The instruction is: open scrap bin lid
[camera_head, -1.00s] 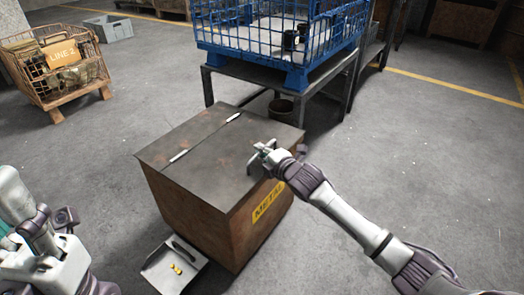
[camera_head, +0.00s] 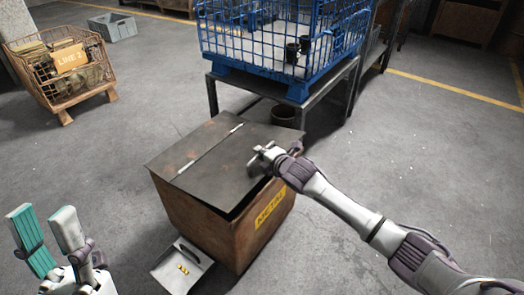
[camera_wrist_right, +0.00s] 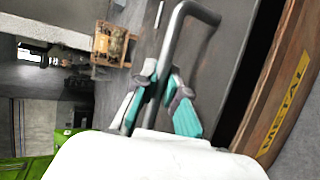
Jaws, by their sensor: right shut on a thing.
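The scrap bin (camera_head: 205,220) is a rusty brown box with a yellow METAL label (camera_head: 270,208). Its dark lid (camera_head: 222,172) is lifted slightly at the front edge, with a dark gap under it; the hinge line runs across the lid. My right gripper (camera_head: 262,160) is at the lid's front right edge. In the right wrist view, its teal-padded fingers (camera_wrist_right: 160,98) are shut on the lid's grey bar handle (camera_wrist_right: 185,15). My left gripper (camera_head: 48,236) is open and empty at the lower left, apart from the bin. The bin's inside is hidden.
A small grey tray (camera_head: 180,268) with yellow pieces sits at the bin's front left. A blue wire cage (camera_head: 280,45) on a dark stand is behind the bin. A LINE 2 crate (camera_head: 68,75) stands far left. Floor on the right is clear.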

